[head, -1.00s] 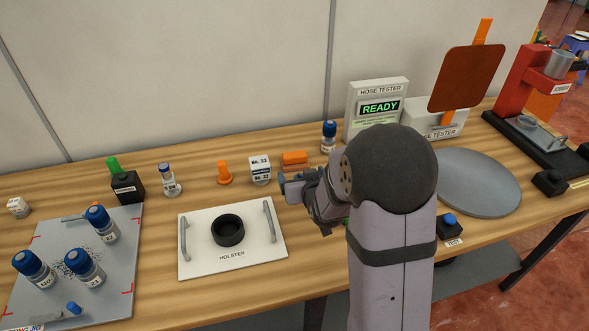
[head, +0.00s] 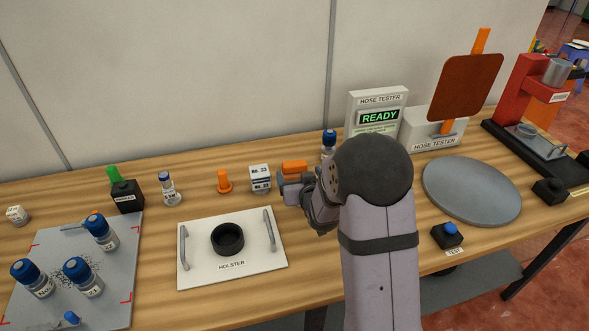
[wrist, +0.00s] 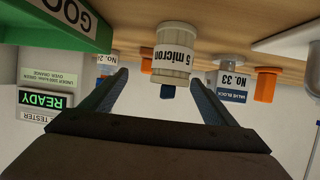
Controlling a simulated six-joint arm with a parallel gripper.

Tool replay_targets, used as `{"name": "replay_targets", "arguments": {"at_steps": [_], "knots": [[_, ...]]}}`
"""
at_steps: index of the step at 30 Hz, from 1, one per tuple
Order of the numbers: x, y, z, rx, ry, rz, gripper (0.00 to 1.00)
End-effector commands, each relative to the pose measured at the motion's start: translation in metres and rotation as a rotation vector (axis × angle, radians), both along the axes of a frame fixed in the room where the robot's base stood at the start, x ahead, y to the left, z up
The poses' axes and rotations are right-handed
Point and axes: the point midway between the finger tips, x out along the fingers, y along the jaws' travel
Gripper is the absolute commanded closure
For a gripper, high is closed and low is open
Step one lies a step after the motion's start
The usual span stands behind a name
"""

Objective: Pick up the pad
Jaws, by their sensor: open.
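Nothing in view is labelled as a pad, and I cannot tell for sure which thing it is. My gripper (head: 284,188) is open above the table, right of the white valve block (head: 260,178) and in front of an orange block (head: 294,166). In the wrist view, which is upside down, the two fingers (wrist: 158,82) stand apart. A white cylinder marked "5 micron" (wrist: 172,62) shows beyond and between them; I see no contact. My arm may hide it in the head view.
The holster plate (head: 196,262) with a black ring lies front left of my gripper. An orange peg (head: 224,182) stands left of the valve block. A green box (wrist: 60,28) shows in the wrist view. A grey round plate (head: 472,190) and the hose tester (head: 377,100) are right.

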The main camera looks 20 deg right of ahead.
Motion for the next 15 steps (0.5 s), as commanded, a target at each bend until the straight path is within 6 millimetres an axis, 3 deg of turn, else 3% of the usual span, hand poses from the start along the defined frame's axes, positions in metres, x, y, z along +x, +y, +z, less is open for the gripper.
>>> {"name": "replay_targets", "arguments": {"at_steps": [9, 15], "knots": [[0.033, -0.002, -0.011, 0.000, 0.000, 0.000, 0.20], [0.039, -0.002, -0.014, 0.000, 0.000, 0.000, 0.20]]}}
